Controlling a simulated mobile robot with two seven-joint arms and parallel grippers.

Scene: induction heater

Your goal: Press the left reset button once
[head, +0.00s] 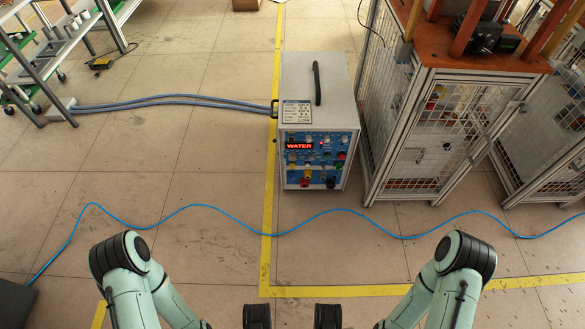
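The induction heater (318,110) is a pale grey box with a black top handle, standing on the floor ahead of me. Its blue front panel (316,160) faces me and carries several small coloured buttons and knobs. A red lit display (299,146) on the panel's upper left reads WATER. The buttons are too small to tell which is the left reset button. My two arms bend down at the lower left and lower right, well short of the heater.
A blue cable (335,211) crosses the floor between me and the heater. Grey hoses (175,101) reach the heater's left side. A mesh-sided metal frame with an orange top (484,62) stands close on its right. The floor in front is otherwise clear, with yellow lines.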

